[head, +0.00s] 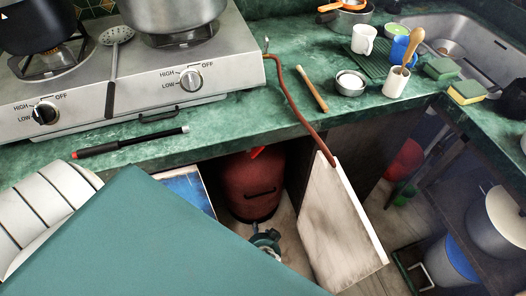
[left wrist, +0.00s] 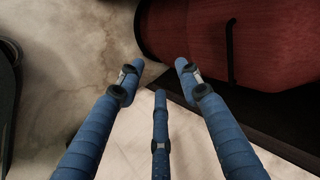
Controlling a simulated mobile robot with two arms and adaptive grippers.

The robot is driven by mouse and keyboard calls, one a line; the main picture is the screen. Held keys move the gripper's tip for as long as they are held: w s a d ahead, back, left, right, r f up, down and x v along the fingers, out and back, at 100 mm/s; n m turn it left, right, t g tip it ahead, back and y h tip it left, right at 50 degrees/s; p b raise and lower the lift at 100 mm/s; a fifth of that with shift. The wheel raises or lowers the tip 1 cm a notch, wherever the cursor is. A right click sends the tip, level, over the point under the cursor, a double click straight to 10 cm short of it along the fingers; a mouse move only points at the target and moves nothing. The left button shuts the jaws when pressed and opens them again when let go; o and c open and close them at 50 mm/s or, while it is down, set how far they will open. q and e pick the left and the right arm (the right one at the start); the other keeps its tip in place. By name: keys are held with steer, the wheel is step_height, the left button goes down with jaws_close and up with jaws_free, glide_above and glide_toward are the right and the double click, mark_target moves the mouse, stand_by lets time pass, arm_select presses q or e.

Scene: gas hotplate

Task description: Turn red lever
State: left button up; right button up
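The red lever (head: 257,152) shows as a small bright red piece at the top of the dark red gas cylinder (head: 252,190), just under the counter edge. The cylinder stands in the open cupboard; its body also fills the upper right of the left wrist view (left wrist: 190,30). The lever does not show in the left wrist view. My left gripper (head: 266,238) is low in front of the cylinder, below the lever and apart from it. Its blue fingers (left wrist: 160,73) are spread with nothing between them. My right gripper is not in view.
A pale cupboard door (head: 338,225) stands open right of the cylinder. A brown hose (head: 292,98) runs from the hotplate (head: 130,75) over the counter edge. A black lighter (head: 130,143) lies near that edge. A large teal surface covers the lower left.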

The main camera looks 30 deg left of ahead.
mark_target(260, 152)
arm_select(q)
steer(key=w+r+n+t+y+b, duration=0.2)
steer(key=w+r+t+y+b, duration=0.15)
steer(key=w+r+b, duration=0.35)
step_height(260, 152, up, 16)
steer(key=w+n+t+y+b, duration=0.2)
steer(key=n+y+b, duration=0.3)
steer(key=n+b, duration=0.1)
steer(key=x, duration=1)
steer(key=shift+a, duration=0.45)
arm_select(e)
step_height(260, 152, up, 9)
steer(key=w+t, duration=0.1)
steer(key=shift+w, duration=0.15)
arm_select(q)
steer(key=shift+t, duration=0.25)
steer(key=shift+c, duration=0.3)
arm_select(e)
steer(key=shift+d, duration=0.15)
arm_select(q)
steer(key=shift+r, duration=0.1)
jaws_close()
